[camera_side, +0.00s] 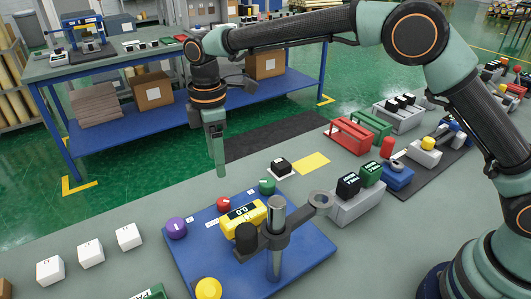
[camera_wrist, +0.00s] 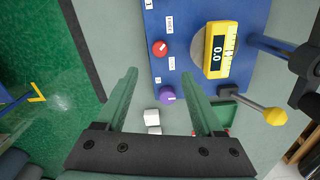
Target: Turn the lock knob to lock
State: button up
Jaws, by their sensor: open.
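A red knob (camera_side: 223,204) sits on the far edge of a blue base plate (camera_side: 190,262). In the wrist view the red knob (camera_wrist: 159,47) lies between two small white labels; the upper one seems to read FREE, the lower one is hard to read. A purple knob (camera_side: 176,228) is to its left and a green knob (camera_side: 267,186) to its right. My gripper (camera_side: 217,172) points down, above and beyond the plate's far edge. In the wrist view my gripper (camera_wrist: 158,75) is open and empty, with the purple knob (camera_wrist: 166,94) showing between its fingers.
A yellow gauge (camera_side: 245,214) reading 0.0 and a metal post (camera_side: 275,240) with a dark arm stand on the plate near the knobs. A yellow ball-ended lever (camera_wrist: 275,116) sticks out. White cubes (camera_side: 90,254) lie left; black and green blocks (camera_side: 348,185) stand right.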

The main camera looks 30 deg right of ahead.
aim_at(222, 201)
notch_tip(222, 201, down, 12)
dwell(0.5)
grip_shut()
